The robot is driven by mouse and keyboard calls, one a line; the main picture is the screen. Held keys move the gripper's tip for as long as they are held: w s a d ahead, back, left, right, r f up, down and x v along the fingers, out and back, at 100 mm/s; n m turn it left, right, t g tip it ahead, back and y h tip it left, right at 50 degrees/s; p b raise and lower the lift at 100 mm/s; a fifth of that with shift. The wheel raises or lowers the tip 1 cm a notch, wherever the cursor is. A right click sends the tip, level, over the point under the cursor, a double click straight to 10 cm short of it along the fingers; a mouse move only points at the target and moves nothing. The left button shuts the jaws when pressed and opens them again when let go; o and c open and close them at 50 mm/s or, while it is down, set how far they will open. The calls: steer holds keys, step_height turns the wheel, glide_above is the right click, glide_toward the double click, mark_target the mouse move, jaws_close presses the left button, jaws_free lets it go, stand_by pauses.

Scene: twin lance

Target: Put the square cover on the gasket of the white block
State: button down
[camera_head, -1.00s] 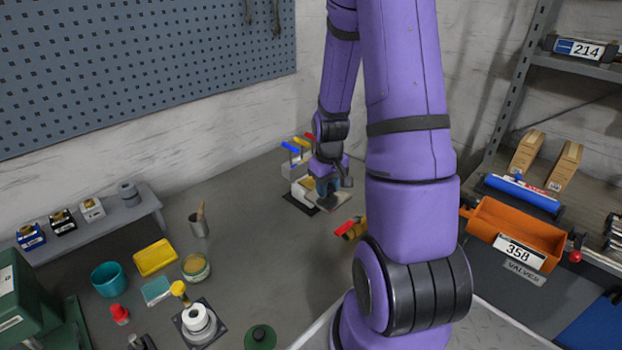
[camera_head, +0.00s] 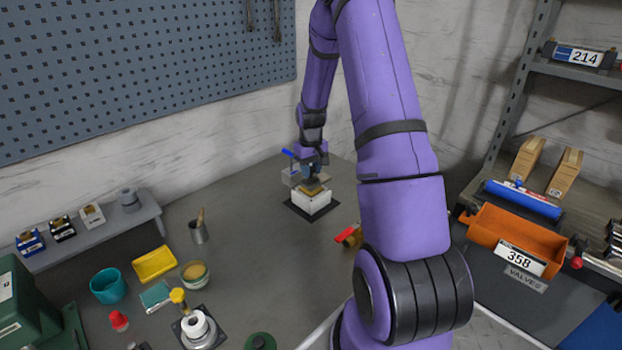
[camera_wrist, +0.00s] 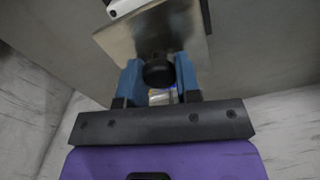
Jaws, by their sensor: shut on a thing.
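The square cover (camera_wrist: 150,38) is a flat metal plate with a round black knob (camera_wrist: 158,72). My gripper (camera_wrist: 158,80) is shut on this knob, with one blue finger on each side. In the head view my gripper (camera_head: 313,168) is over the white block (camera_head: 311,203), which stands on a dark base plate (camera_head: 296,209) at the back of the bench. A tan layer shows on top of the block; I cannot tell the gasket from the cover there, nor whether the cover touches the block.
A blue-handled item (camera_head: 290,153) is close behind my gripper. A red and yellow item (camera_head: 348,236) lies to the right of the block. A metal cup (camera_head: 198,231), yellow tray (camera_head: 155,260) and teal bowl (camera_head: 108,285) stand to the left. The bench between is clear.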

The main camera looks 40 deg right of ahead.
mark_target(311, 177)
steer(key=shift+s+f, duration=0.1)
steer(key=shift+f, duration=1.55)
steer(key=shift+f, duration=0.15)
steer(key=c, duration=0.8)
jaws_free()
